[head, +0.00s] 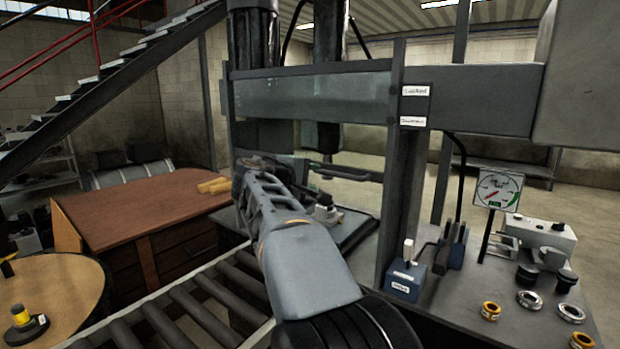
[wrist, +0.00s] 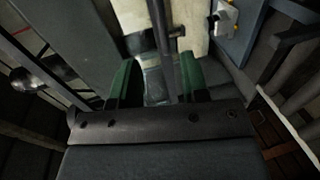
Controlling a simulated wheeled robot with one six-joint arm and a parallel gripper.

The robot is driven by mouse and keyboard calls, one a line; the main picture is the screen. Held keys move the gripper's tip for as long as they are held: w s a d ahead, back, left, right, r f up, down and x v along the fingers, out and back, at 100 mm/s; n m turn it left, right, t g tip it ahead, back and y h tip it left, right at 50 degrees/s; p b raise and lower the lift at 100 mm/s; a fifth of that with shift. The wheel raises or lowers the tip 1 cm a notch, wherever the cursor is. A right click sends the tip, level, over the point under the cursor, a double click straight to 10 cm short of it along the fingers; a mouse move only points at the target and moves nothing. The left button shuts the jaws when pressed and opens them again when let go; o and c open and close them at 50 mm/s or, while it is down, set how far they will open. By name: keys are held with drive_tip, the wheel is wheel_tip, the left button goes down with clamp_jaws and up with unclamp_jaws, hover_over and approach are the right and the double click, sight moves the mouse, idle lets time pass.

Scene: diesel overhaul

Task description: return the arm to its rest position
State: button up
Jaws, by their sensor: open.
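My arm (head: 300,255) reaches forward from the bottom middle of the head view towards the press frame (head: 300,97). Its far end is bent over beside the press opening. My gripper (wrist: 157,82) shows in the wrist view with its two green fingers spread apart. Behind the gap between the fingers are a grey column-like part and a thin dark rod; I cannot tell how far off they are. Nothing is seen clasped between the fingers. In the head view the fingers cannot be made out against the dark parts around the arm's end.
A roller conveyor (head: 205,308) runs beneath my arm on the left. A brown desk (head: 140,205) and a round table (head: 60,290) stand further left. On the right are a pressure gauge (head: 497,190), a blue block (head: 405,281) and several rings on the bench. Stairs rise at back left.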

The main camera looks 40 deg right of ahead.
idle(0.3)
drive_tip(key=s+a+f+m+y+p, duration=0.1)
drive_tip(key=a+f+y+p, duration=0.1)
drive_tip(key=a+f+y, duration=0.45)
drive_tip(key=s+a+f+y+p, duration=0.1)
drive_tip(key=a+f, duration=0.3)
drive_tip(key=f, duration=0.5)
drive_tip(key=s+a+f+y+p, duration=0.1)
drive_tip(key=s+a+y+p, duration=0.3)
drive_tip(key=a, duration=0.6)
drive_tip(key=s+a+f+t+y+p, duration=0.1)
drive_tip(key=s+a+y+p, duration=0.3)
drive_tip(key=a, duration=0.6)
drive_tip(key=shift+s+m+p, duration=0.3)
drive_tip(key=shift+s+p, duration=0.3)
drive_tip(key=shift+s, duration=0.25)
